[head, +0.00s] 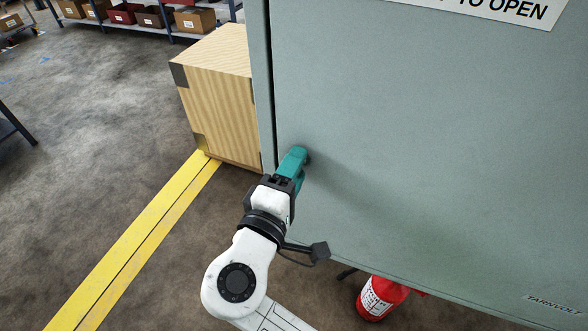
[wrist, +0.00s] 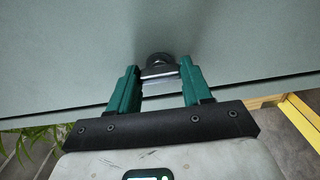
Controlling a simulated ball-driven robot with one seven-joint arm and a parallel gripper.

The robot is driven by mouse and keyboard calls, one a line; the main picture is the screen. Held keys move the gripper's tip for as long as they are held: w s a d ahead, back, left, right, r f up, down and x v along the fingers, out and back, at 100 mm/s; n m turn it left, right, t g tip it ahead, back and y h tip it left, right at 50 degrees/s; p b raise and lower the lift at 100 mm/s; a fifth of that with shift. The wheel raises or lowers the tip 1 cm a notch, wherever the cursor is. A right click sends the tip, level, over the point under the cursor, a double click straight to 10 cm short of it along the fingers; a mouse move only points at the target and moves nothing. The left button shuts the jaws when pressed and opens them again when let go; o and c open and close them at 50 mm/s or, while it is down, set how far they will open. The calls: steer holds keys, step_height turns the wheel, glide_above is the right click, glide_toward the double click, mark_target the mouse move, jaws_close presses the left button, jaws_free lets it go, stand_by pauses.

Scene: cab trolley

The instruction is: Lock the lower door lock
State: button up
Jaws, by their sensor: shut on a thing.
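The grey-green cabinet door (head: 420,140) fills the right of the head view, and its face also shows in the wrist view (wrist: 60,55). The lower door lock (wrist: 158,58) is a round dark piece on the door face with a light grey tab in front. It sits near the door's lower left corner. In the head view it is mostly hidden behind the fingers. My gripper (head: 296,159) has teal fingers and is against the door there. In the wrist view the fingers (wrist: 158,76) are shut on the lock's tab, one on each side.
A wooden crate (head: 218,100) with dark corners stands left of the cabinet. Yellow floor tape (head: 130,245) runs along the lower left. A red fire extinguisher (head: 380,297) stands below the door. Shelves with boxes (head: 150,15) are at the back.

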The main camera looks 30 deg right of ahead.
steer(key=o, duration=1)
steer(key=shift+o, duration=0.2)
steer(key=v, duration=1)
steer(key=shift+s+a+b, duration=0.2)
steer(key=shift+a+b, duration=0.1)
steer(key=shift+b, duration=0.15)
steer(key=shift+f, duration=0.1)
